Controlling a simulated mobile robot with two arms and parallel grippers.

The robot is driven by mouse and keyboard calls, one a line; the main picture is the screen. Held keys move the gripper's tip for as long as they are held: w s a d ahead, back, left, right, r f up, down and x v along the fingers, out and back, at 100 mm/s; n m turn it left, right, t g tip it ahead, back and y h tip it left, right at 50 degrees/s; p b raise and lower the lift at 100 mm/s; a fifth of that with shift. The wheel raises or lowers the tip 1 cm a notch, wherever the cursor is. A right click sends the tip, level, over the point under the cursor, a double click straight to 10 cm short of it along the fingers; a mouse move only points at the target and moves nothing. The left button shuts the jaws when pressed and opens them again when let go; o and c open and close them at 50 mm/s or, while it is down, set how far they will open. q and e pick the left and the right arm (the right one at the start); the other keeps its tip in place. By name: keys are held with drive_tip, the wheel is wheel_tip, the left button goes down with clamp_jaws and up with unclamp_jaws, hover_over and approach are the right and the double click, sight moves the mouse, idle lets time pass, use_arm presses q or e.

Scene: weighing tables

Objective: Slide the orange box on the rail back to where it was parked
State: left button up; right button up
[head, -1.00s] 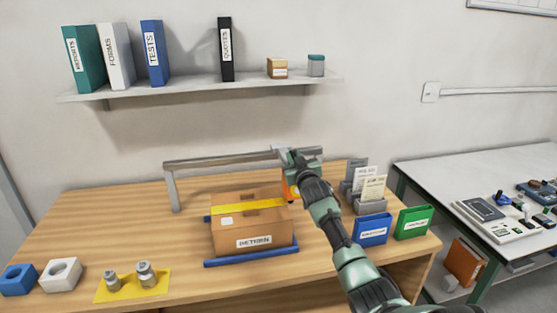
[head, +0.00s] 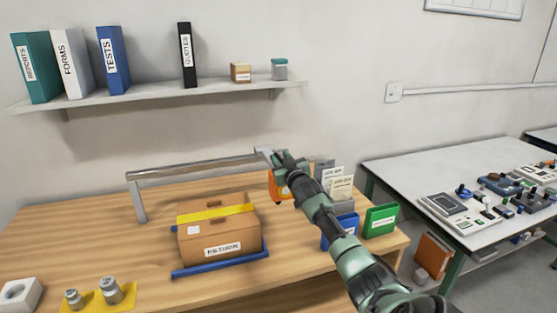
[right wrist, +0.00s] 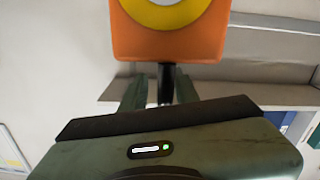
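The orange box (head: 278,188) hangs at the right part of the grey rail (head: 195,168), partly hidden by my right gripper (head: 276,160). In the right wrist view the orange box (right wrist: 170,35) shows a yellow ring on its face and a dark stem (right wrist: 166,82) below. The right gripper's fingers (right wrist: 160,85) stand on either side of this stem and appear shut on it; the contact itself is hard to see. The rail's right end is hidden behind my arm. My left gripper is not in view.
A cardboard box (head: 220,235) with yellow tape sits on a blue frame in front of the rail. Metal weights (head: 110,291) lie front left. A shelf (head: 160,95) hangs above.

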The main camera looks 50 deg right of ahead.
drive_tip(key=shift+s+d, duration=0.1)
drive_tip(key=shift+d, duration=0.05)
drive_tip(key=shift+f, duration=0.1)
drive_tip(key=shift+s+a, duration=0.1)
drive_tip(key=shift+a, duration=0.2)
drive_tip(key=b+v, duration=0.2)
drive_tip(key=v, duration=0.5)
drive_tip(key=shift+s+d, duration=0.15)
drive_tip(key=shift+s, duration=0.15)
